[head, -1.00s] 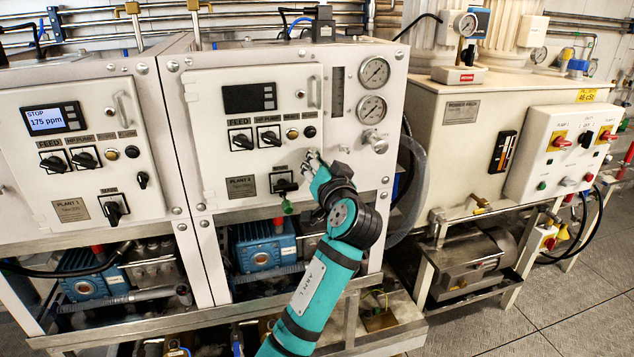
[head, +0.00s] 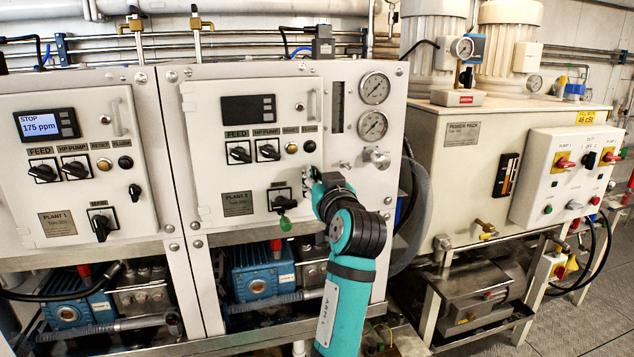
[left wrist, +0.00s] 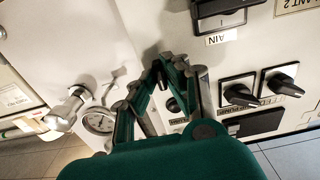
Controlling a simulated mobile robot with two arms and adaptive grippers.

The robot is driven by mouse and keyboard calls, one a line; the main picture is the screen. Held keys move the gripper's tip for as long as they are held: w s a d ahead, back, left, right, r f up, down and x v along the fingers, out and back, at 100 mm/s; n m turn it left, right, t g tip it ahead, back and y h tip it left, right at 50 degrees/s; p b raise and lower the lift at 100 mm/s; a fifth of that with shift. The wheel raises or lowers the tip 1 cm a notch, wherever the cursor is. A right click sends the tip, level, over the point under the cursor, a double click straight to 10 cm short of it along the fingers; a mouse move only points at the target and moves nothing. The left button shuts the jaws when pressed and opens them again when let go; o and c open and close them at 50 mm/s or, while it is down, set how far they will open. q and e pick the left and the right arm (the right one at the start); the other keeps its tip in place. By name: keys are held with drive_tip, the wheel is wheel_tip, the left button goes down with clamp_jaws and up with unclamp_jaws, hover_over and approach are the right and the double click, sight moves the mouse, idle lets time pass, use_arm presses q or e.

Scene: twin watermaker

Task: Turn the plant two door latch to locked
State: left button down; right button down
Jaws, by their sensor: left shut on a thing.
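The plant two cabinet door (head: 205,135) is a pale panel with a dark display, several knobs and a handle; it looks closed. My left gripper (head: 311,176) is at the door's right edge, below the small black button. Its fingers are shut on the door latch, which they and the wrist hide in the head view. I cannot tell the latch's angle. My right gripper is not in view.
A black rotary switch with a green tag (head: 285,203) is left of my gripper. Gauges (head: 373,126) and a metal valve knob (head: 377,157) are to its right. Plant one's door has a similar black latch (head: 135,191). A grey hose (head: 418,220) hangs beside the cabinet.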

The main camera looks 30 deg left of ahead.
sight(313, 127)
use_arm(q)
drive_tip(key=c, duration=1.4)
unclamp_jaws()
drive_tip(key=shift+r, duration=0.15)
wheel_tip(313, 127, up, 10)
drive_tip(key=shift+f, duration=0.1)
drive_tip(key=shift+d+f, duration=0.1)
drive_tip(key=shift+f, duration=0.05)
